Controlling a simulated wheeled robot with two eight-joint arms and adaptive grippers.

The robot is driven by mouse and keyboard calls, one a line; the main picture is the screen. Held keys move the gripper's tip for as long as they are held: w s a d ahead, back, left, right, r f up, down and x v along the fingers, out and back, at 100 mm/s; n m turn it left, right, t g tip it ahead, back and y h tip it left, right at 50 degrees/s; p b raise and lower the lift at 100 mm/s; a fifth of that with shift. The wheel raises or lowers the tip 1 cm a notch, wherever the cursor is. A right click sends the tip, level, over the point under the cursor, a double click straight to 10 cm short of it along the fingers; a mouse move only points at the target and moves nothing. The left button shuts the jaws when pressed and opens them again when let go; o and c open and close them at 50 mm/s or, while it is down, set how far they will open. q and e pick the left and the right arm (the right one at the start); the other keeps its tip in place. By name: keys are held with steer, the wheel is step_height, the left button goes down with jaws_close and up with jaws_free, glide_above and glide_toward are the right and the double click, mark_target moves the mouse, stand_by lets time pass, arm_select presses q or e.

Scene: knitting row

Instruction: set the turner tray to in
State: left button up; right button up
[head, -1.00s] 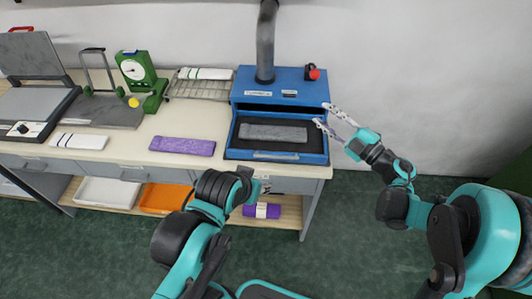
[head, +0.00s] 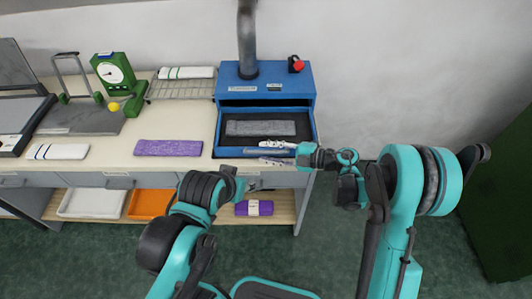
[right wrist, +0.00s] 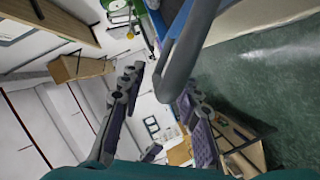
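The turner is a blue machine (head: 297,83) at the right end of the bench. Its blue tray (head: 310,128) is out at the front, holding a grey knitted piece (head: 261,128). The tray's grey handle bar (head: 230,153) runs along its front edge. My right gripper (head: 272,152) is at the right part of this handle, with one finger above and one below it in the head view. In the right wrist view my gripper (right wrist: 162,100) is open, with the grey bar (right wrist: 183,52) between its spread fingers; contact is unclear. My left gripper (head: 252,187) is below the bench front, its fingers unclear.
A purple knitted piece (head: 168,148) and a white striped one (head: 58,152) lie left of the turner. A wire rack (head: 180,91) and green dial scale (head: 114,75) stand behind. A red knob (head: 296,64) tops the turner.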

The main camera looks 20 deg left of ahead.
steer(key=shift+a+f, duration=0.1)
steer(key=shift+a, duration=0.3)
jaws_close()
steer(key=w+a, duration=0.1)
steer(key=w, duration=0.5)
steer(key=w+a, duration=0.2)
steer(key=w, duration=0.4)
steer(key=w+a+b, duration=0.1)
steer(key=w+a, duration=0.1)
steer(key=w, duration=0.5)
steer(key=shift+a, duration=0.2)
steer(key=shift+w+a, duration=0.2)
steer(key=shift+w, duration=0.6)
